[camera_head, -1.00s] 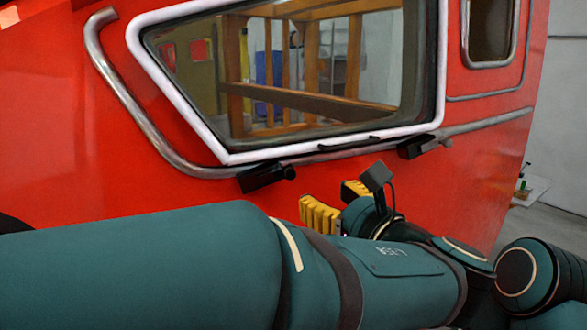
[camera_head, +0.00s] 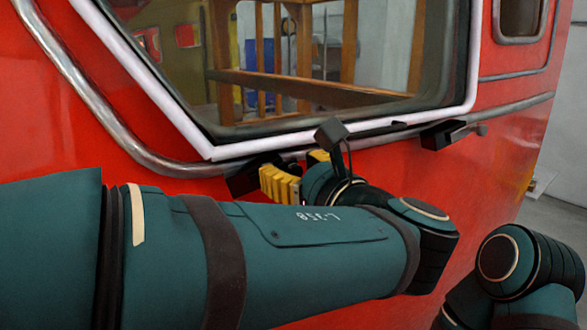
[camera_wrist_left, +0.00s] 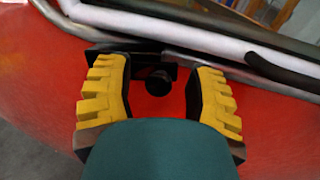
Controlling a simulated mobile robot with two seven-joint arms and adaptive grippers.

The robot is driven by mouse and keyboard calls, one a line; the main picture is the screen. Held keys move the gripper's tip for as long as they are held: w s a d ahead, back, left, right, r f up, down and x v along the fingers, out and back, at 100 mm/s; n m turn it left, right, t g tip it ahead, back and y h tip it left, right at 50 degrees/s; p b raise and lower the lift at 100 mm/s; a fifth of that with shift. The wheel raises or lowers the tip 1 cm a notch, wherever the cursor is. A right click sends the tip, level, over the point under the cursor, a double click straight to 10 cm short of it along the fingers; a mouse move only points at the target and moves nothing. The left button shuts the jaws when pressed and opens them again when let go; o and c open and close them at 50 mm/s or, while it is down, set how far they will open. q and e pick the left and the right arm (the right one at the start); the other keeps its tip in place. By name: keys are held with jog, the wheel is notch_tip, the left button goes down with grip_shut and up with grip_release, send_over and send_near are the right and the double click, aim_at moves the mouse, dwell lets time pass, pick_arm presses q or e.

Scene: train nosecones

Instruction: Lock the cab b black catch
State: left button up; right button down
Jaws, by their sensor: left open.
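Two black catches sit on the red cab wall below the window: one at the left (camera_head: 243,182), partly hidden by my gripper, and one farther right (camera_head: 445,134). I cannot tell from markings which is the task's. My left gripper (camera_head: 290,172), with yellow ribbed fingers, is open at the left catch. In the left wrist view, this catch (camera_wrist_left: 132,60) shows as a dark bar with a round black knob (camera_wrist_left: 158,82). The knob lies between the open fingers (camera_wrist_left: 160,74), with gaps on both sides. My right gripper is not in view.
A white-framed window (camera_head: 160,100) stands above the catches. A grey metal rail (camera_head: 85,85) curves down its left side and runs along beneath it. The red cab wall (camera_head: 500,175) is close behind my left arm. Grey floor (camera_head: 565,215) shows at the right.

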pick_arm(q)
grip_shut()
